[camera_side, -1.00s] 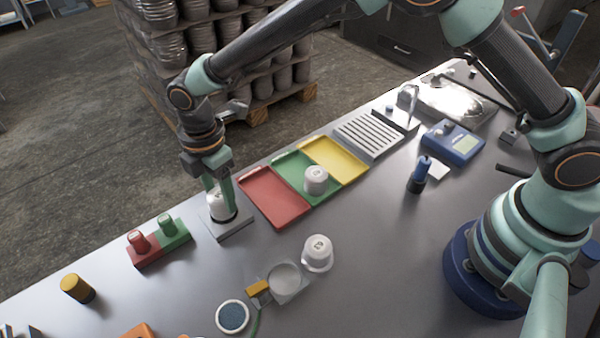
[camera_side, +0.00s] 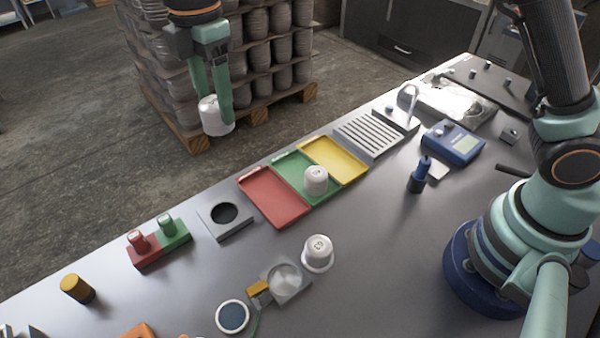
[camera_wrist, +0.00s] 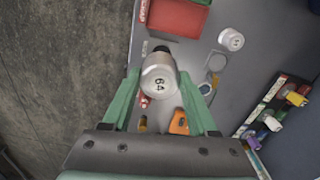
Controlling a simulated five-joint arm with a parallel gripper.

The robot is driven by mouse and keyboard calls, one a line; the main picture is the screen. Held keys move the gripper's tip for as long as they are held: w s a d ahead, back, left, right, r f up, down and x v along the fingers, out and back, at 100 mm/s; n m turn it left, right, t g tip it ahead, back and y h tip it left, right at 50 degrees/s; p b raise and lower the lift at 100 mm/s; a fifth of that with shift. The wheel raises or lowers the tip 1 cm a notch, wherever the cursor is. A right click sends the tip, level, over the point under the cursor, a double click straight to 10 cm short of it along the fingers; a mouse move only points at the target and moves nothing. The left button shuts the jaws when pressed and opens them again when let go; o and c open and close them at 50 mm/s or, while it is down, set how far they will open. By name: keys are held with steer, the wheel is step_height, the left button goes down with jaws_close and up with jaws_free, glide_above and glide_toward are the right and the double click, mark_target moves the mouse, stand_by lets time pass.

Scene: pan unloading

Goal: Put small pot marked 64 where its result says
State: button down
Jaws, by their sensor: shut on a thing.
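The small white pot marked 64 (camera_side: 214,114) is held upside down or nearly so, high above the far edge of the bench. My gripper (camera_side: 216,125) is shut on the pot, a finger on either side. The grey plate with a dark round hole (camera_side: 236,230) lies on the bench below, its hole empty. The red tray (camera_side: 270,195), green tray (camera_side: 293,160) and yellow tray (camera_side: 335,155) stand side by side. Another white pot (camera_side: 316,180) sits on the green tray.
A third, marked white pot (camera_side: 318,252) stands on the bench near a magnifier-like plate (camera_side: 285,278). A red and green block with two knobs (camera_side: 160,244) lies left of the grey plate. A slotted rack (camera_side: 368,136) and a blue meter (camera_side: 453,142) stand farther right.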

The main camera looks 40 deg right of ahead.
steer(key=d+m, duration=0.3)
steer(key=d, duration=1.2)
glide_above(294, 168)
steer(key=shift+f, duration=10)
steer(key=shift+f, duration=0.1)
steer(key=shift+c, duration=0.9)
jaws_free()
